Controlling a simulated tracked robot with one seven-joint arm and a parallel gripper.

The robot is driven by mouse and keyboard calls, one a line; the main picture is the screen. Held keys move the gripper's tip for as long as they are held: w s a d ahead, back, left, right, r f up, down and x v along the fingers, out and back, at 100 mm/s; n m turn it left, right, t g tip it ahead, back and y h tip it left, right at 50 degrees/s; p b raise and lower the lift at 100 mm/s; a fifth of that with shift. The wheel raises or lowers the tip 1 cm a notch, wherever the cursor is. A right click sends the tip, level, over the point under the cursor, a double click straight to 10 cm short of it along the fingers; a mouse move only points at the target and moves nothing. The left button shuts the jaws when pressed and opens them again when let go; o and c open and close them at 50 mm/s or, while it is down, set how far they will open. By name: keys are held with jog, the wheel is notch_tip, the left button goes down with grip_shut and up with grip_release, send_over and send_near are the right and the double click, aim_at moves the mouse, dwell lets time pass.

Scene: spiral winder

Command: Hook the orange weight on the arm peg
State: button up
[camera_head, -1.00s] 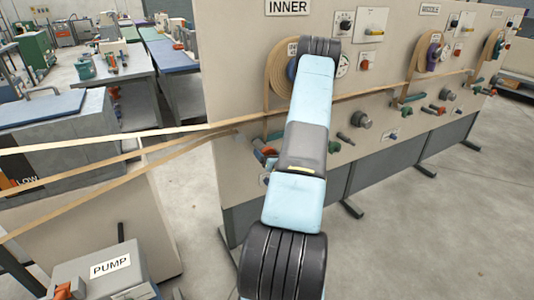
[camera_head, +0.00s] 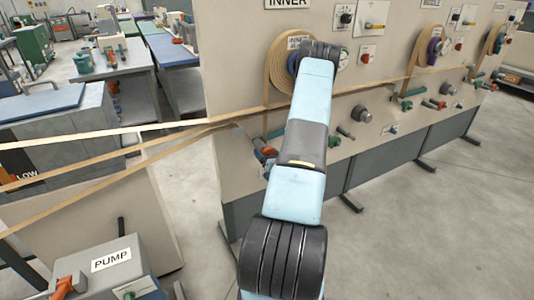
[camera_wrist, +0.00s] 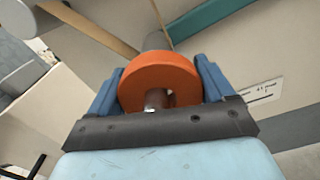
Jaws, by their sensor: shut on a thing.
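The orange weight (camera_wrist: 160,72) is a thick ring with a hole, in the middle of the wrist view. My gripper (camera_wrist: 160,85) is shut on it, with a blue finger on each side. A grey-brown peg (camera_wrist: 156,98) shows in the hole of the weight. A grey cylinder (camera_wrist: 157,41) shows just behind the weight's upper edge. I cannot tell whether the weight is seated on the peg.
A panel marked INNER (camera_head: 222,150) stands ahead, with a tape roll (camera_head: 279,72) and several knobs and pegs. Tan tape strips (camera_head: 100,168) run across the left. A PUMP box (camera_head: 105,270) stands at the lower left. The floor at right is clear.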

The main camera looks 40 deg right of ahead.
jog(key=shift+f, duration=0.3)
jog(key=o, duration=1.8)
jog(key=shift+c, duration=0.2)
jog(key=shift+f, duration=0.1)
jog(key=v, duration=1.3)
jog(key=shift+s+a, duration=0.15)
jog(key=shift+s, duration=0.15)
